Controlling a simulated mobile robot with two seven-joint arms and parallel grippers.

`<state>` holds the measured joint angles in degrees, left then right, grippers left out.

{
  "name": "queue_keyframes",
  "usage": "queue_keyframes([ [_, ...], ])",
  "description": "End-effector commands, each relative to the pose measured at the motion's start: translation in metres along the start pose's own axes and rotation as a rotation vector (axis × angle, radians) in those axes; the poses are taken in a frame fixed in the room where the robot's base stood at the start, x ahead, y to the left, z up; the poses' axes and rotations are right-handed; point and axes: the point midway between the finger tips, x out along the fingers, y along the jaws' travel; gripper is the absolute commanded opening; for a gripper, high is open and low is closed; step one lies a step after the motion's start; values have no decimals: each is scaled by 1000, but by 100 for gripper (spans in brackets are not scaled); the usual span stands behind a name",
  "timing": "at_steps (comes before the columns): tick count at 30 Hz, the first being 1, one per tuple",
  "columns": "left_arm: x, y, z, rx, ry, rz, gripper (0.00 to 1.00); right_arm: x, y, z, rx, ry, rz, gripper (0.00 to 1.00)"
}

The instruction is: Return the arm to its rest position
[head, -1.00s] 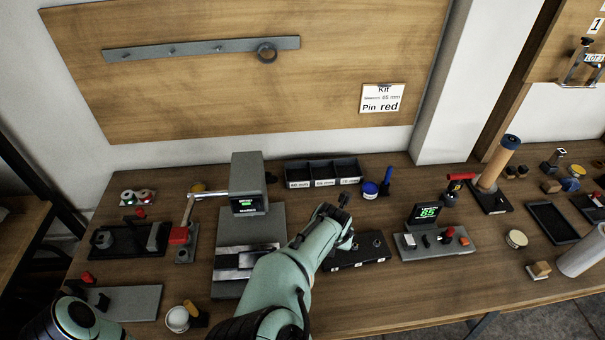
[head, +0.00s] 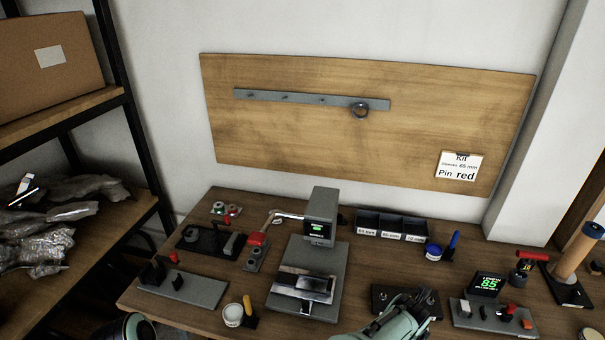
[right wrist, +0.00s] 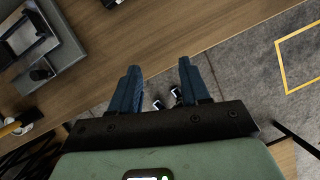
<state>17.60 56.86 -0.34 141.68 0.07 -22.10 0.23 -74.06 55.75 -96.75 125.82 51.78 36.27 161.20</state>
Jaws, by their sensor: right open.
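My right arm (head: 395,320) comes in at the bottom of the head view, in front of the black block with several holes (head: 385,297), and hides part of it. In the right wrist view my right gripper (right wrist: 158,66) is open. Its two blue fingers stand apart with nothing between them, over the table's front edge and the floor beyond. A rounded part of my left arm (head: 130,330) shows at the bottom left of the head view; the left gripper itself is out of the picture.
On the wooden table stand a grey press-like device (head: 320,215), a three-bin tray (head: 390,225), a green-lit display (head: 488,283), a white cup (head: 233,314) and a grey plate (head: 185,287). A shelf (head: 60,125) stands at the left. Grey floor (right wrist: 260,70) lies beyond the table edge.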

Motion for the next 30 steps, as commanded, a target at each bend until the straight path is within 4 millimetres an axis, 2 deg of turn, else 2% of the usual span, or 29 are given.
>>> queue_keyframes([
  [1,0,0,1,0,0,0,43,20,-14,-11,-87,42,-46,46],
  [8,0,0,0,0,0,0,43,87,-57,-54,-590,219,-150,46],
  [11,0,0,0,0,0,0,43,117,-78,-83,-869,330,-144,46],
  [15,1,-1,1,0,-1,0,43,158,-103,-137,-1344,493,-29,46],
  [18,1,-1,1,-1,-2,-1,43,181,-110,-179,-1692,557,134,46],
  [23,1,-1,1,0,-1,0,43,203,-100,-242,-2213,487,476,46],
  [27,1,-1,1,0,-1,0,43,209,-71,-284,-2608,210,753,46],
  [30,1,-1,1,-1,-1,0,43,206,-44,-301,-2826,-68,859,46],
])
